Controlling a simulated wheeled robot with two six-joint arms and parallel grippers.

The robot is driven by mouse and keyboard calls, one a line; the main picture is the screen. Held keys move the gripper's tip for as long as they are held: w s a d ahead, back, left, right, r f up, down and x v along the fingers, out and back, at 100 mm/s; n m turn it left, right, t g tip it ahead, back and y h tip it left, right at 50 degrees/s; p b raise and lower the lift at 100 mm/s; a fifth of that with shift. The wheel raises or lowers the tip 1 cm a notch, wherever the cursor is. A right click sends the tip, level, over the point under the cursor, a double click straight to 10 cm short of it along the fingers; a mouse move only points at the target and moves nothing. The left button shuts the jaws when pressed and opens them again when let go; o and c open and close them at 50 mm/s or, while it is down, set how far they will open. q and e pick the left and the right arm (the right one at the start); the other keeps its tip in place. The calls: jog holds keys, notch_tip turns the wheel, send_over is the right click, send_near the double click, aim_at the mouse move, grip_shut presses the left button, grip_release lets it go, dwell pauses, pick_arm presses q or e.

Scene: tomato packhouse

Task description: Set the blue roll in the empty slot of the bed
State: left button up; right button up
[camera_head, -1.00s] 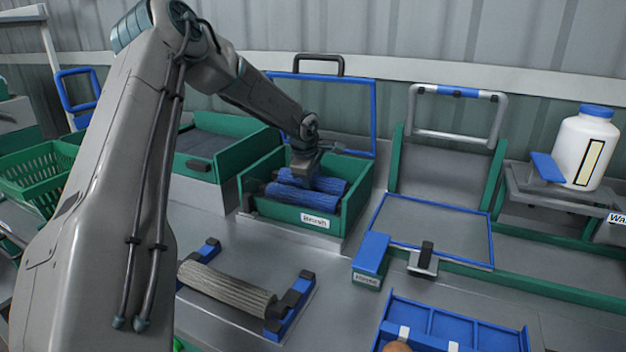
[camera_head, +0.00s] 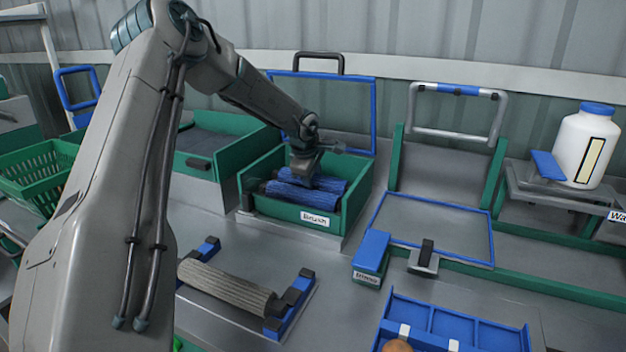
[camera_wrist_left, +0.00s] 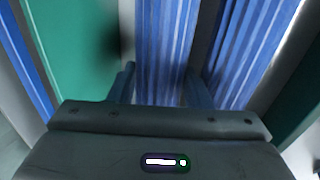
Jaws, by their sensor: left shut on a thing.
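The bed is a green-walled box (camera_head: 290,212) with a white label on its front and a raised blue-framed lid behind it. Two ribbed blue rolls lie side by side in it: a front roll (camera_head: 298,196) and a rear roll (camera_head: 332,184). My left gripper (camera_head: 304,178) reaches down into the bed from above. In the left wrist view its fingers (camera_wrist_left: 160,88) straddle one blue roll (camera_wrist_left: 165,45) and are shut on it. The other blue roll (camera_wrist_left: 245,50) is to its right. I cannot tell whether the held roll is fully seated. My right gripper is not in view.
A worn grey-beige roll (camera_head: 228,288) lies on a blue-ended cradle (camera_head: 290,308) in front of the bed. A blue-topped block (camera_head: 371,255) and a blue divided tray (camera_head: 455,322) are to the right. A green basket (camera_head: 38,172) is at the far left.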

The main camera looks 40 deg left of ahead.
pick_arm(q)
jog(key=shift+f+b, duration=0.2)
jog(key=shift+b, duration=0.1)
jog(key=o, duration=1)
jog(key=shift+o, duration=0.8)
jog(key=shift+f, duration=0.15)
jog(key=shift+s, duration=0.1)
jog(key=c, duration=0.3)
jog(key=shift+c, duration=0.2)
jog(key=shift+r+p, duration=1.2)
jog(key=shift+r, duration=2.5)
